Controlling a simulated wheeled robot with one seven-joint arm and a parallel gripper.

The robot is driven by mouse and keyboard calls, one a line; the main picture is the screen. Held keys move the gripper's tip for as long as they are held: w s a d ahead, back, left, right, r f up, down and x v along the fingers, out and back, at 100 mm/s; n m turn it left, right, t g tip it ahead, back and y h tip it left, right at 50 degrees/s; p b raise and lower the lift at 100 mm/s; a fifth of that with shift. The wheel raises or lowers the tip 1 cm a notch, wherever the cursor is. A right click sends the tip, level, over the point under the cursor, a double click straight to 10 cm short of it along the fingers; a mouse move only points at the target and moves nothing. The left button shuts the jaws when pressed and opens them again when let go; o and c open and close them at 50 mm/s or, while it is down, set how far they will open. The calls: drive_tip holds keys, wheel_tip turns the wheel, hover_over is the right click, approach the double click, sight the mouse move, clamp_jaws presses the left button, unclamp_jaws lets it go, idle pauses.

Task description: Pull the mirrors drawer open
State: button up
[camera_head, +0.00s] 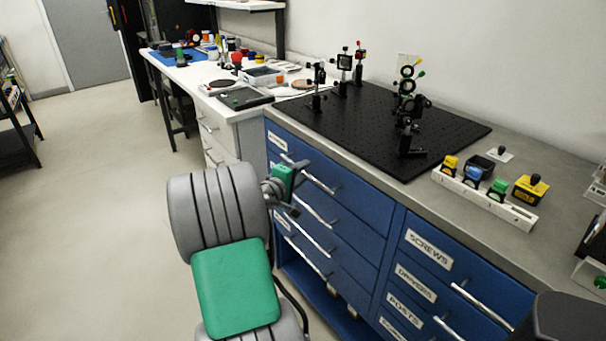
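A blue drawer cabinet stands under the bench, with a left column of drawers with bar handles. The top left drawer (345,190) has a small label that I cannot read, and lower labels are partly hidden by my arm, so I cannot tell which drawer is the mirrors drawer. All the visible drawer fronts look flush and shut. My gripper (297,165), with a green body behind it, is in front of the upper left drawers, close to the left end of the top handle (320,180). The fingertips are too small to show whether they touch it.
Right-column drawers include a screws drawer (429,249) with its handle (485,307). On top are a black optical breadboard (365,125) with posts and a white rack (485,199) of coloured mounts. A white bench (233,110) stands beyond. The floor (105,230) at left is clear.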

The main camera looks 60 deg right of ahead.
drive_tip(key=shift+d+f, duration=0.15)
drive_tip(key=shift+d, duration=0.3)
clamp_jaws()
idle(1.1)
